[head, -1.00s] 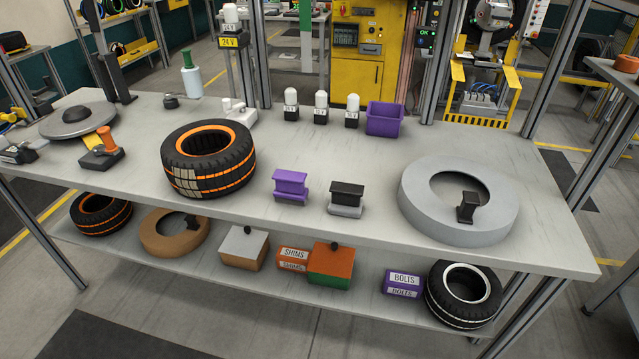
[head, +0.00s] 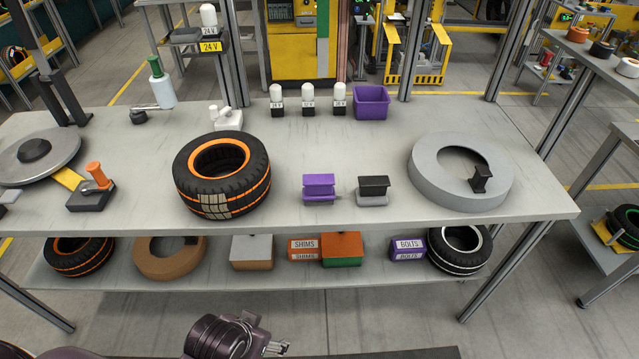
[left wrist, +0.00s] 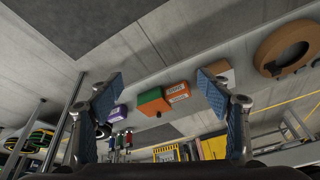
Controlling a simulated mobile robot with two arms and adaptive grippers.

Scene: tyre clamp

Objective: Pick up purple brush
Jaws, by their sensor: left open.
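The purple brush (head: 319,188) stands on the grey tabletop near its front edge, a purple block with a narrower waist. It is between the orange-striped tyre and a black brush with a grey base (head: 372,190). My left gripper (head: 265,337) is low at the bottom of the head view, in front of the table and well apart from the brush. In the left wrist view its two blue-padded fingers (left wrist: 160,92) are spread with nothing between them. The purple brush cannot be made out in that view. My right gripper is not in view.
A purple bin (head: 371,103) and several white-topped bottles stand behind. The lower shelf (head: 110,275) holds boxes and tyres. The tabletop behind the brush is clear.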

